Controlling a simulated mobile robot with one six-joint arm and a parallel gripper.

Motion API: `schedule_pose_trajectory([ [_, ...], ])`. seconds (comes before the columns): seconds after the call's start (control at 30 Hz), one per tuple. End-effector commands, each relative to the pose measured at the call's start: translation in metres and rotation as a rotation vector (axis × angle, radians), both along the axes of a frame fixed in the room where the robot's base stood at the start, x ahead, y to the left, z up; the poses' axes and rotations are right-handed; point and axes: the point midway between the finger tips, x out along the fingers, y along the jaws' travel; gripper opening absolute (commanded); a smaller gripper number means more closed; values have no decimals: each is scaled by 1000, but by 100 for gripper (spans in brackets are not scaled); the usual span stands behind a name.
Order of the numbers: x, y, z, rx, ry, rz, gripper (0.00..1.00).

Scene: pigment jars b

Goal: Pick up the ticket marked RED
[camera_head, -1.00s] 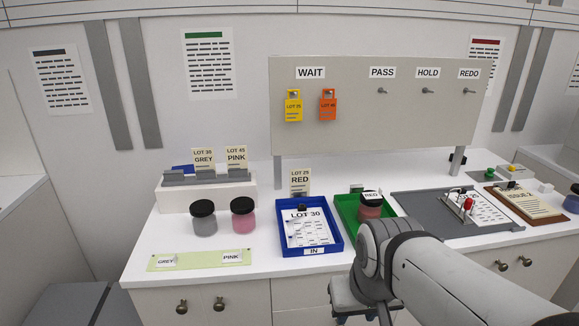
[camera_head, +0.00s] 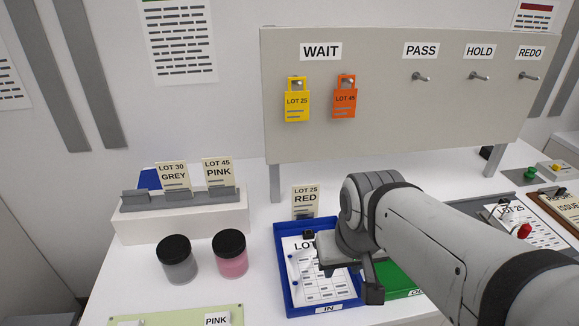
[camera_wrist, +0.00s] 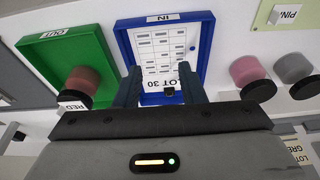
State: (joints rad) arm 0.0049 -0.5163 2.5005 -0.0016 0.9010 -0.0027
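The cream ticket marked LOT 25 RED (camera_head: 305,198) stands upright behind the far edge of the blue IN tray (camera_head: 283,285) in the head view. It is not seen in the wrist view. My gripper (camera_head: 347,272) is above the IN tray, in front and to the right of the ticket and apart from it. In the wrist view my gripper (camera_wrist: 160,78) has its two dark fingers spread with nothing held, over the LOT 30 sheet (camera_wrist: 158,50) in that tray.
A white rack (camera_head: 185,222) at left holds the GREY ticket (camera_head: 173,177) and PINK ticket (camera_head: 219,172). A grey jar (camera_head: 177,262) and pink jar (camera_head: 230,256) stand before it. A tag board (camera_head: 390,110) rises behind. The green OUT tray (camera_wrist: 38,55) holds a red jar (camera_wrist: 80,82).

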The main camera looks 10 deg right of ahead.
Motion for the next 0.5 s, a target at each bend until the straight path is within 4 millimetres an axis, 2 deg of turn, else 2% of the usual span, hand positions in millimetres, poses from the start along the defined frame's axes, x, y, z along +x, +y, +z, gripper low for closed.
schedule_pose_trajectory([
  [0.13, 0, 0, 0, 0, 0, 0, 36],
  [0.27, 5, 0, 2, 0, -1, 0, 46],
  [0.37, 23, 2, 9, 0, -9, 3, 54],
  [0.47, 59, 5, 19, 1, -26, 10, 63],
  [0.5, 77, 5, 22, 1, -34, 9, 66],
])
